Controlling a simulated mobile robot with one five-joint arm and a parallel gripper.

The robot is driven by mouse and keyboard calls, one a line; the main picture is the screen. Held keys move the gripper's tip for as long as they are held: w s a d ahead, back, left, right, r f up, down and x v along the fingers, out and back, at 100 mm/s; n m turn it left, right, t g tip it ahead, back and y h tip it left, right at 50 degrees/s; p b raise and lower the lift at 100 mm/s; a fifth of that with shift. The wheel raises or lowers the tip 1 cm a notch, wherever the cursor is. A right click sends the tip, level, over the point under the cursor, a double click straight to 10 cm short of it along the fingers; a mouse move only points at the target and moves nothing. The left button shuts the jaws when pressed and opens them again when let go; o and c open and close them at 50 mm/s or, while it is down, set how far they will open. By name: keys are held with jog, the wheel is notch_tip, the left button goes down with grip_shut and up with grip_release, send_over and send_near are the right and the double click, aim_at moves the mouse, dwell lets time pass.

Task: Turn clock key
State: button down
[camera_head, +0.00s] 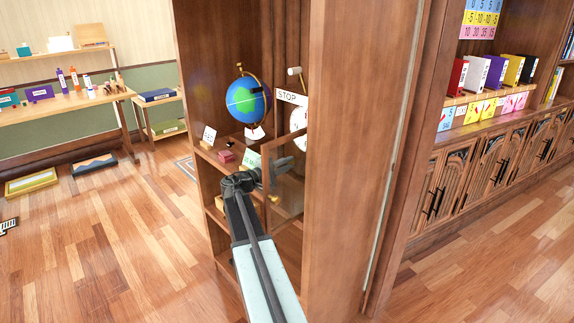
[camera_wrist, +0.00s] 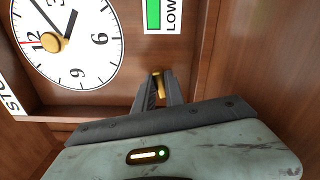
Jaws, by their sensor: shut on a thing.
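The white clock face (camera_wrist: 68,42) with black numerals and hands fills the upper left of the wrist view. A round gold knob (camera_wrist: 52,43) sits on its face. My gripper (camera_wrist: 158,88) is shut on a small gold piece, which looks like the clock key (camera_wrist: 158,77), to the right of and below the clock face. Most of this piece is hidden between the fingers. In the head view my gripper (camera_head: 283,165) reaches into the wooden cabinet, and the clock (camera_head: 299,122) is partly hidden by the cabinet side.
A globe (camera_head: 246,101) stands on the cabinet shelf left of the clock. A STOP sign (camera_head: 291,97) is above the clock. A glass-paned door (camera_head: 287,196) stands close to my gripper. A green LOW label (camera_wrist: 155,14) is on the panel beside the clock.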

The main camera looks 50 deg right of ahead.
jog(key=c, duration=1.4)
grip_release()
jog(key=shift+a, duration=0.1)
jog(key=a, duration=0.7)
jog(key=shift+w+a, duration=0.3)
jog(key=shift+a, duration=0.05)
